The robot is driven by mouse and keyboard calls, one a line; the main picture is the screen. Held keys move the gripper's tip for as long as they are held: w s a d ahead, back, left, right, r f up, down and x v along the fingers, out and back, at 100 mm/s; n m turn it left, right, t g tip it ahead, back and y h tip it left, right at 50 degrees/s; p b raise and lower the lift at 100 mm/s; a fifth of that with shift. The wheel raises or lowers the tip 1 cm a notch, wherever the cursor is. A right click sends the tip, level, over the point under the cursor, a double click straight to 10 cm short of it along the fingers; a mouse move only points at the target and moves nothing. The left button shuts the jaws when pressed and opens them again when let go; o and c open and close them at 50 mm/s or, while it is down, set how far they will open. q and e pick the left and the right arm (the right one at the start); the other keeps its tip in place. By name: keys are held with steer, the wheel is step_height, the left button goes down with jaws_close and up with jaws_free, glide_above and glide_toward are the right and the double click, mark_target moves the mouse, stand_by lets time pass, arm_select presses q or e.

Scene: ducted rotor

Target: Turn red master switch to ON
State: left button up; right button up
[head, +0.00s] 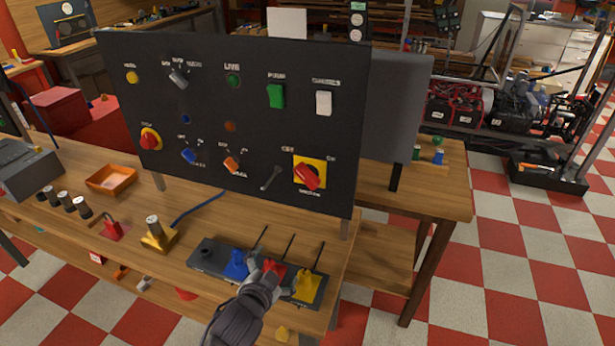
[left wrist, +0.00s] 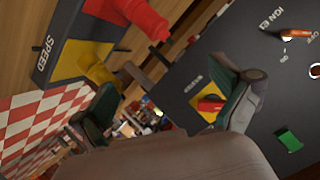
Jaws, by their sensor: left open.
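The red master switch (head: 308,175) is a red handle on a square yellow plate, low on the right of the dark upright panel (head: 215,110). Its handle slants from upper left to lower right; small labels sit above both corners, too blurred to read surely. My left gripper (head: 268,279) is below and left of the switch, over the lever box and apart from the panel. In the left wrist view the gripper (left wrist: 168,106) is open, its dark green-padded fingers wide apart. The switch (left wrist: 210,104) shows beyond them, beside the right finger. My right gripper is out of view.
A dark lever box (head: 207,258) with blue (head: 236,266), red (head: 269,272) and yellow (head: 307,285) levers lies around my left gripper. Other knobs and switches cover the panel. An orange tray (head: 112,179) sits left on the wooden bench. Open air lies before the panel.

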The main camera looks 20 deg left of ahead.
mark_target(305, 180)
arm_select(q)
steer(key=w+d+r+m+t+h, duration=0.1)
steer(key=w+r+m+t, duration=0.3)
steer(key=r, duration=0.9)
steer(key=shift+n+t, duration=0.3)
steer(key=shift+n, duration=0.1)
steer(key=w+p, duration=0.1)
steer(key=w, duration=0.7)
steer(key=w+p, duration=0.1)
steer(key=w, duration=0.4)
steer(key=shift+d+f+p, duration=0.15)
steer(key=shift+d+p, duration=0.15)
steer(key=shift+d, duration=0.1)
steer(key=shift+w, duration=0.8)
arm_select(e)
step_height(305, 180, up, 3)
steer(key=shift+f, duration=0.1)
arm_select(q)
steer(key=shift+c, duration=0.2)
steer(key=shift+f, duration=0.1)
steer(key=c, duration=1.1)
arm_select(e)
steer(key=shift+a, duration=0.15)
